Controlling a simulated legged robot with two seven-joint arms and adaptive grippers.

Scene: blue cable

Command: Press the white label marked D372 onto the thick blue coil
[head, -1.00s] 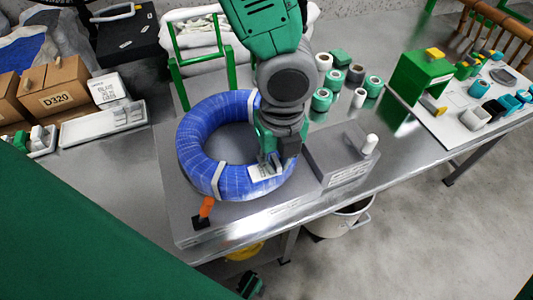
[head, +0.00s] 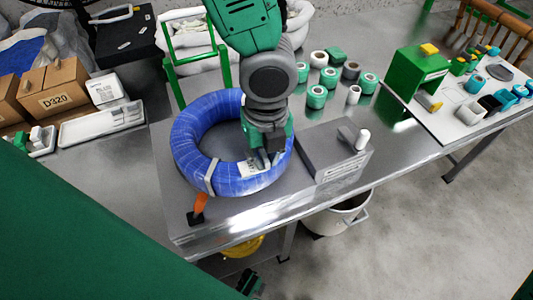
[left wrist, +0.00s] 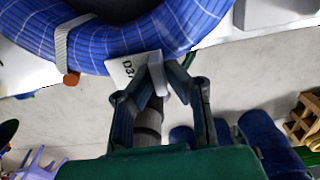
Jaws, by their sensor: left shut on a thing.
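The thick blue coil (head: 190,165) lies flat on the metal table, with pale bands around it. My left gripper (head: 262,160) points down over the coil's front right part. It is shut on the white label (head: 247,169), which shows at the coil's inner front side.
A grey block with a white-tipped post (head: 335,155) stands close to the coil's right. Several green and white rolls (head: 317,97) stand behind it. A white bucket (head: 338,217) is below the table edge.

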